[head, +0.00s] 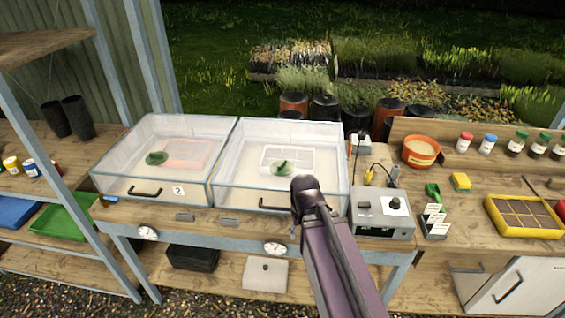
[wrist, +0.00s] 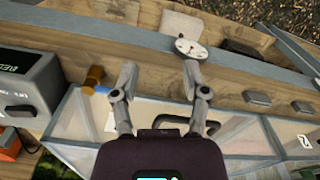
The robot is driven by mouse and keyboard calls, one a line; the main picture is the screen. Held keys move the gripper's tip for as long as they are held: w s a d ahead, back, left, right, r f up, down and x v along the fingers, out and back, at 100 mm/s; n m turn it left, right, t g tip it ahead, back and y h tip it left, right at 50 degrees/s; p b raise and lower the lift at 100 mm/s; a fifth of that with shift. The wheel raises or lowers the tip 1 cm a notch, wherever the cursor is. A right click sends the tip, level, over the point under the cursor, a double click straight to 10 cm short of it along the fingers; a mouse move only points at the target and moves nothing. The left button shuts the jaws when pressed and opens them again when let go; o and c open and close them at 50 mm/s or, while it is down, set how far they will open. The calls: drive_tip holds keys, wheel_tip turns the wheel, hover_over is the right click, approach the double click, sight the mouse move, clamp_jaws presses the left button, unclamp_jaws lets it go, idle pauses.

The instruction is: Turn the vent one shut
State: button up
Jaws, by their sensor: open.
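Two clear boxes stand side by side on the wooden bench. The left box (head: 150,190) carries a label with a 2; the right box (head: 235,180) has no number that I can read. A green round piece (head: 283,168) shows at the right box and a similar one (head: 157,158) at the left box; I cannot tell whether either is a vent. My gripper (head: 302,190) is in front of the right box. In the wrist view my gripper (wrist: 160,68) is open, with nothing between its fingers. A black handle (wrist: 180,124) shows just behind the fingers.
A white dial (head: 274,248) sits on the bench front, also seen in the wrist view (wrist: 190,47). A grey control box (head: 382,212) stands right of the boxes. A brown cylinder (wrist: 94,77) lies beside the left finger in the wrist view. Grey clips (wrist: 257,97) line the bench edge.

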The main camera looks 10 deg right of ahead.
drive_tip(key=o, duration=0.3)
drive_tip(key=shift+w, duration=0.1)
drive_tip(key=shift+o, duration=0.7)
drive_tip(key=shift+w+r, duration=0.15)
drive_tip(key=shift+w, duration=0.1)
wheel_tip(320, 180, up, 18)
drive_tip(key=f+n+p, duration=0.1)
drive_tip(key=n+p, duration=0.9)
drive_tip(key=p, duration=0.8)
hover_over(282, 162)
drive_tip(key=shift+r, duration=0.2)
drive_tip(key=shift+s+f, duration=0.1)
drive_tip(key=shift+f, duration=0.05)
wheel_tip(282, 162, down, 14)
drive_tip(key=b, duration=1.4)
drive_tip(key=shift+r, duration=0.25)
drive_tip(key=c, duration=1)
